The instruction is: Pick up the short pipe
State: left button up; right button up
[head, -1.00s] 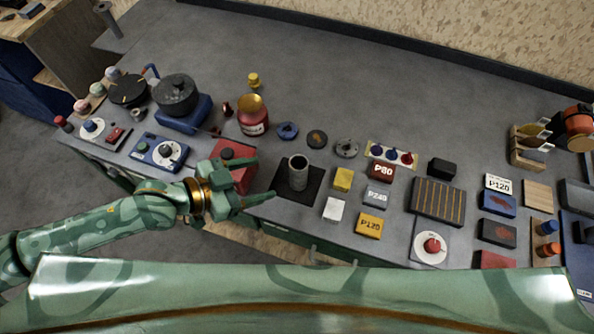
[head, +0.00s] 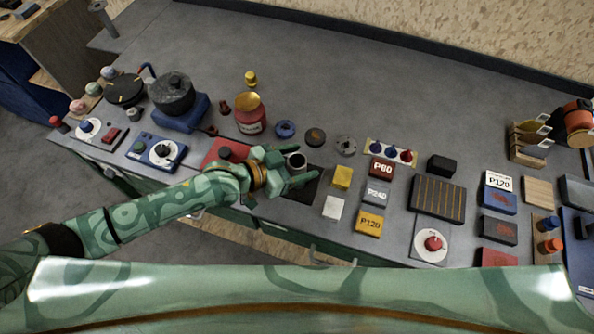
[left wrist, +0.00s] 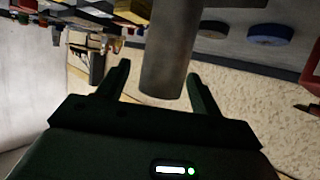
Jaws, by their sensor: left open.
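The short pipe (head: 297,161) is a grey upright tube on a dark square pad (head: 308,193) near the bench's front edge. In the head view my left gripper (head: 300,172) is at the pipe and hides most of it; the pipe's open top shows. In the left wrist view the pipe (left wrist: 170,50) stands between the two open fingers of my left gripper (left wrist: 158,90). Gaps show between the pipe and both fingers there. My right gripper is not in view.
Left of the pipe are a red plate with a knob (head: 228,152) and a red jar (head: 250,115). The bench's back strip (head: 330,60) is clear.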

pick_arm(q)
jog(key=shift+x, duration=0.85)
jog(key=c, duration=1.3)
jog(key=shift+r, duration=0.1)
